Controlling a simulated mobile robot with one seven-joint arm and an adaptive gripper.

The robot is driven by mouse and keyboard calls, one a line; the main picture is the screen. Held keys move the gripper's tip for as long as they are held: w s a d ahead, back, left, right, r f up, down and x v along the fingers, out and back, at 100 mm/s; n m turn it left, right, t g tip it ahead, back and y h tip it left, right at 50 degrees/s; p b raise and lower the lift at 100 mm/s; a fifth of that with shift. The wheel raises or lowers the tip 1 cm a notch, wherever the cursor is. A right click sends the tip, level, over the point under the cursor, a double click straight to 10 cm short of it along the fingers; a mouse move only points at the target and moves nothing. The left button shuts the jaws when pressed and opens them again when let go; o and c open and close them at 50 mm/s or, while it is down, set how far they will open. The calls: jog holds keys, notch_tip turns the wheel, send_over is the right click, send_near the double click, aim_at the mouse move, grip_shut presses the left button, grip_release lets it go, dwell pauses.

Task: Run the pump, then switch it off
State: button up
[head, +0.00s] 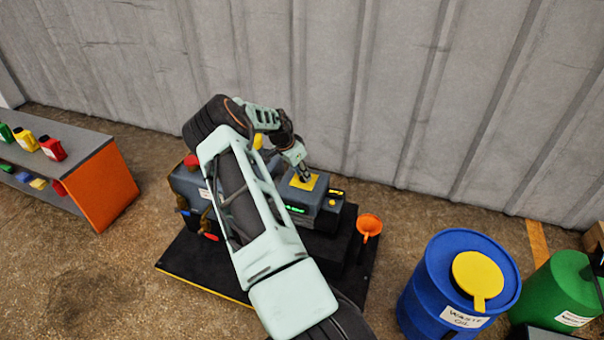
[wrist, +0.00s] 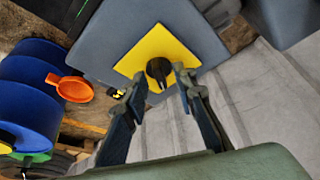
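The pump (head: 322,219) is a dark grey machine on a black base with a yellow edge. Its top carries a yellow square plate (head: 312,183), which also shows in the wrist view (wrist: 136,58). A black knob (wrist: 158,69) sits on the plate. My gripper (head: 303,178) points down at the plate. In the wrist view its two fingers (wrist: 159,78) are apart, with the knob between their tips. I cannot tell whether they touch it. A small green lit display (head: 294,209) shows on the pump's front. My arm hides much of the pump.
An orange funnel (head: 369,224) stands right of the pump. A blue waste oil drum (head: 425,290) and a green drum (head: 552,296) are at the lower right. A shelf (head: 93,146) with coloured bottles is at the left. A corrugated wall (head: 340,80) runs behind.

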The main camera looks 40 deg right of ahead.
grip_shut()
jog(key=shift+n, duration=0.3)
jog(key=n, duration=0.1)
jog(key=n+t, duration=0.1)
jog(key=n, duration=0.1)
jog(key=n+t+b, duration=0.1)
jog(key=n, duration=0.1)
jog(key=shift+s+d+y, duration=0.1)
jog(key=shift+s+y, duration=0.2)
jog(key=n+t+b, duration=0.1)
jog(key=n, duration=0.2)
jog(key=shift+s+d+n, duration=0.1)
jog(key=shift+n, duration=0.3)
jog(key=shift+n+t+y+b, duration=0.5)
jog(key=shift+n+y+b, duration=0.1)
jog(key=shift+n, duration=0.7)
grip_release()
jog(key=shift+r, duration=0.1)
